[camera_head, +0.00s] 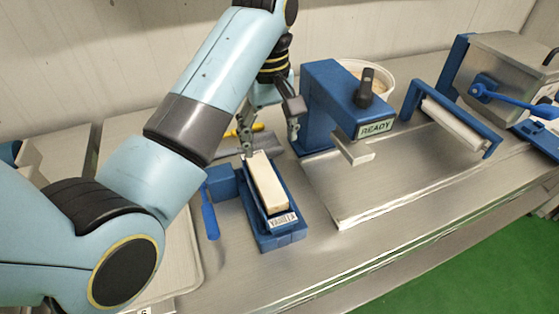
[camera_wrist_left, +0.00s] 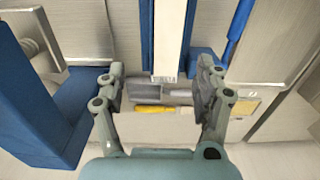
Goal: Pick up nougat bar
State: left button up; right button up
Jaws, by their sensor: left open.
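The nougat bar (camera_head: 268,185) is a long cream block lying in a narrow blue holder (camera_head: 281,238) with a white label on its front end. In the left wrist view the pale bar (camera_wrist_left: 171,38) runs up from the middle between blue sides. My left gripper (camera_head: 269,138) is over the far end of the holder, open, with one finger on each side of the bar's line. In the wrist view the open fingers (camera_wrist_left: 160,92) have nothing gripped between them. Whether they touch the bar cannot be told. My right gripper is not in view.
A blue press marked READY (camera_head: 340,105) stands close to the right of the holder. A blue lever (camera_head: 210,215) sticks out at its left. A yellow-handled tool (camera_head: 243,131) lies behind. A roller frame (camera_head: 455,122) and a steel box (camera_head: 508,65) stand farther right.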

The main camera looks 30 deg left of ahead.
pick_arm(q)
send_over(266, 177)
jog(key=f, duration=0.4)
jog(key=shift+d+f, duration=0.2)
jog(key=shift+f, duration=0.05)
jog(key=shift+w+f+p, duration=0.15)
jog(key=shift+f+p, duration=0.15)
jog(key=shift+f, duration=0.05)
jog(key=f, duration=0.1)
jog(key=f+p, duration=0.1)
jog(key=f, duration=0.2)
jog(key=shift+s+a+f, duration=0.2)
jog(key=shift+s, duration=0.1)
jog(key=shift+w+f, duration=0.1)
jog(key=shift+f, duration=0.1)
jog(key=c, duration=1.4)
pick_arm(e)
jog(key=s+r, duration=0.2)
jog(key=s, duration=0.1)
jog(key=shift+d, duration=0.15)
